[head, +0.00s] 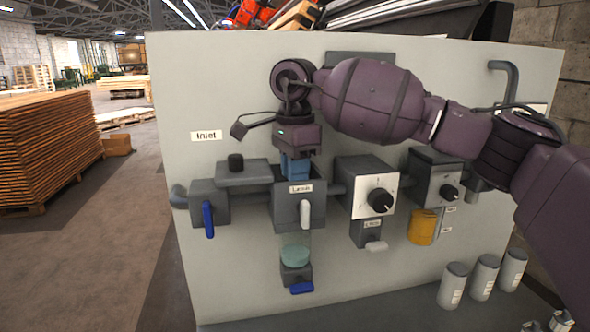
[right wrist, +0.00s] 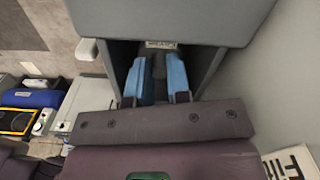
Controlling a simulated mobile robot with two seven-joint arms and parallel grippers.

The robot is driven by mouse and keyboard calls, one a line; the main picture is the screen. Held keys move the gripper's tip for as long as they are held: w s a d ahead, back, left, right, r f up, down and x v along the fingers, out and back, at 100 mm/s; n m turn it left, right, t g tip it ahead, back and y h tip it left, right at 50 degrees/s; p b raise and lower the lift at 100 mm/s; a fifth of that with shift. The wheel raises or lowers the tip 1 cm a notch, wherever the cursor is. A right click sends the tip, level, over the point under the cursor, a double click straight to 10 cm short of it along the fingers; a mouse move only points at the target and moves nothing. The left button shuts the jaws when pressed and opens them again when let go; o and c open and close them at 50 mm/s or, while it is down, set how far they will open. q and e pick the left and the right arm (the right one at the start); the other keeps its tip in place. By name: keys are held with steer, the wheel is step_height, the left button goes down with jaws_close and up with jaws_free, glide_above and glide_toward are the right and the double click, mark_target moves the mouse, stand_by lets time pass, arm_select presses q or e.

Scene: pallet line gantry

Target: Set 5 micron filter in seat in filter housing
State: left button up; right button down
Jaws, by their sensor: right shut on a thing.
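My right gripper (head: 295,172) points down at the top of a grey box (head: 288,211) in the middle of the panel, which I take for the filter housing. In the right wrist view its two blue fingers reach into the open grey box (right wrist: 212,70). They are shut on a narrow dark thing (right wrist: 158,78) between them; I cannot tell whether it is the 5 micron filter. Its lower end is hidden inside the box, so I cannot see whether it touches the seat. A clear bowl with a teal part (head: 295,255) hangs below the box. My left gripper is out of view.
A knob box (head: 368,188) and a unit with an orange bowl (head: 422,228) stand right of the box. A blue-levered valve (head: 208,220) is on its left. Three pale labelled canisters (head: 485,278) stand at lower right. The floor on the left is clear near the panel.

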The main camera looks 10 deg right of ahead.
steer(key=shift+f, duration=0.1)
steer(key=c, duration=1.1)
jaws_free()
steer(key=shift+r, duration=6.15)
